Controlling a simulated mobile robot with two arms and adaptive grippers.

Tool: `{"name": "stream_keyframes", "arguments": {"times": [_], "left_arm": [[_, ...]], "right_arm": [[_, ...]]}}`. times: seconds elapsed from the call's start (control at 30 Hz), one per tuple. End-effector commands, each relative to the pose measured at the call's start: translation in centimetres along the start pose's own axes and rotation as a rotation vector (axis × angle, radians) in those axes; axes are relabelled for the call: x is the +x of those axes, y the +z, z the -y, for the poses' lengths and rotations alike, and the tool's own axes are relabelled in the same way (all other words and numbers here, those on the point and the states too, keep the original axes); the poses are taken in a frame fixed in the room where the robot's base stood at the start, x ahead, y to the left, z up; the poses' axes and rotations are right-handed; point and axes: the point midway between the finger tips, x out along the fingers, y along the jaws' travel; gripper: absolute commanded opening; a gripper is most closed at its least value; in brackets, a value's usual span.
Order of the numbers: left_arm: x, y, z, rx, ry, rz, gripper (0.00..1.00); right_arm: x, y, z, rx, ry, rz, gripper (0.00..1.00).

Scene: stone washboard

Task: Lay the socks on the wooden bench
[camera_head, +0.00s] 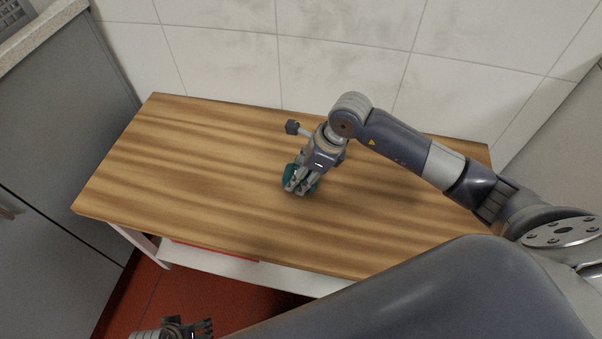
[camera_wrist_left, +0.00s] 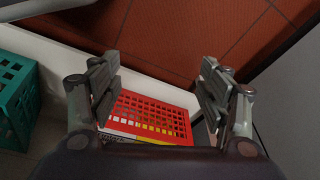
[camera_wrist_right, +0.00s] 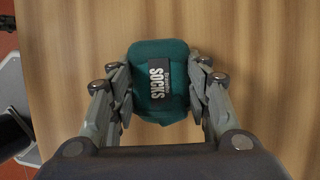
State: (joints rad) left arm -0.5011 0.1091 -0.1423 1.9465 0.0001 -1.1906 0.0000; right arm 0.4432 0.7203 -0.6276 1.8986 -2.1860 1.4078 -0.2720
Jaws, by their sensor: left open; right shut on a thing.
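The wooden bench (camera_head: 190,160) stands against the tiled wall, its striped top mostly bare. My right gripper (camera_head: 299,186) is over the middle of the bench top, shut on teal socks (camera_head: 313,181). In the right wrist view the socks (camera_wrist_right: 160,65) are a rounded bundle with a dark "SOCKS" label, between the fingers of the right gripper (camera_wrist_right: 162,90). I cannot tell whether the socks touch the wood. My left gripper (camera_wrist_left: 158,95) is open and empty, low in front of the bench; part of it (camera_head: 190,325) shows at the bottom of the head view.
In the left wrist view a red basket (camera_wrist_left: 150,118) and a green basket (camera_wrist_left: 15,100) are on a white surface. Grey cabinets (camera_head: 60,120) stand left of the bench. The bench top is clear to the left of the socks. The floor (camera_head: 180,300) is red.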

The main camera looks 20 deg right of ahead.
Motion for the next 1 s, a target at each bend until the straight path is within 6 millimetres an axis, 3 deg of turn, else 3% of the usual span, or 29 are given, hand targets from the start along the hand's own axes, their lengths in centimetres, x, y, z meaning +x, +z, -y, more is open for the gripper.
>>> {"name": "stream_keyframes", "arguments": {"times": [0.2, 0.23, 0.3, 0.33, 0.77, 1.0], "left_arm": [[-0.3, -0.2, 0.0, 0.0, 0.0, -0.003, 0.7], [-0.4, -0.3, 0.0, 0.0, 0.0, -0.006, 0.7], [-0.6, -0.5, 0.0, 0.0, 0.0, -0.011, 0.7], [-0.6, -0.6, 0.0, 0.0, 0.0, -0.011, 0.7], [-0.5, -0.3, -0.1, 0.0, 0.001, -0.006, 0.7], [1.9, 0.9, -0.1, 0.001, 0.002, 0.013, 0.7]], "right_arm": [[0.1, -0.1, 0.0, 0.0, 0.0, 0.0, 0.19], [0.2, -0.1, 0.0, 0.0, 0.0, -0.001, 0.47], [0.1, -0.1, 0.0, 0.0, 0.0, -0.001, 0.63], [0.1, -0.1, 0.0, 0.0, 0.0, -0.001, 0.65], [-0.1, 0.0, 0.0, 0.0, 0.0, -0.001, 0.65], [-4.6, 0.1, 0.1, -0.002, -0.005, -0.001, 0.65]]}}
